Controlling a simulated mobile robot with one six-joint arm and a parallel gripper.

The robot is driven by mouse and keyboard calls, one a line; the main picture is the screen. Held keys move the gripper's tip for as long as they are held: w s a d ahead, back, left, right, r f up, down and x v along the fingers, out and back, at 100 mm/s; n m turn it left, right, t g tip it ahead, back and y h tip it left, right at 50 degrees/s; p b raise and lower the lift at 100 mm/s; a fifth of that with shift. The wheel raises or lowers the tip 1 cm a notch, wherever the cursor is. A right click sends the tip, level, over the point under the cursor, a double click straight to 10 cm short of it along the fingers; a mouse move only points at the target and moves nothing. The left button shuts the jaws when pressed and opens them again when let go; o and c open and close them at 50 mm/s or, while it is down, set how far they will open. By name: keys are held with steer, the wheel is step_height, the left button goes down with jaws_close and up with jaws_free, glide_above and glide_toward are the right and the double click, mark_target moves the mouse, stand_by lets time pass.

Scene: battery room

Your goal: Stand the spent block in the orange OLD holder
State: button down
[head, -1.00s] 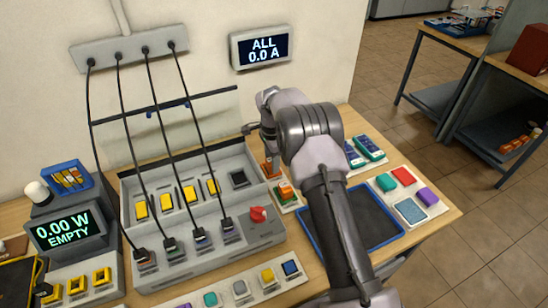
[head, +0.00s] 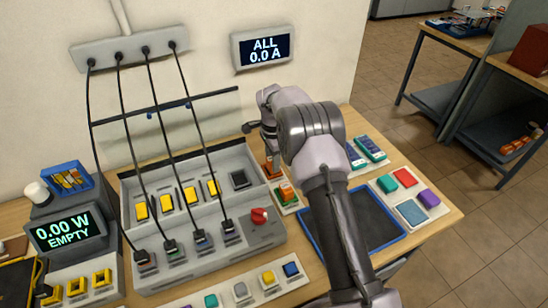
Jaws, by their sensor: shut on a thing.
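My gripper (head: 269,152) points down at the back of the bench, right of the grey charging rack. Its fingers are small and partly hidden by my arm. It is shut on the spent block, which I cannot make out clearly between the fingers. An orange holder (head: 272,170) shows just below the fingers. Whether the block touches it or is inside it, I cannot tell. In front of it an orange and green piece (head: 287,192) stands on a small pale base.
The charging rack (head: 262,236) with cables, yellow-tabbed slots and a red switch (head: 259,215) is close on the left. A blue-rimmed dark tray (head: 372,218) lies right, partly behind my arm. Green-topped packs (head: 370,149) and a board of coloured blocks (head: 411,213) lie further right.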

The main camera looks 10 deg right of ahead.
steer(key=shift+w+f, duration=0.2)
steer(key=shift+f, duration=0.35)
steer(key=shift+w+f, duration=0.2)
steer(key=shift+f, duration=0.35)
steer(key=shift+s+f+b, duration=0.4)
steer(key=shift+f+b, duration=0.4)
steer(key=shift+b, duration=0.15)
steer(key=c, duration=1.1)
jaws_free()
steer(key=shift+o, duration=0.2)
steer(key=r+p, duration=0.1)
steer(key=w+r+p, duration=0.1)
steer(key=r, duration=0.1)
steer(key=r+p, duration=0.2)
steer(key=shift+w+a, duration=0.2)
steer(key=shift+w, duration=0.15)
steer(key=shift+r+p, duration=1.55)
steer(key=shift+r, duration=0.8)
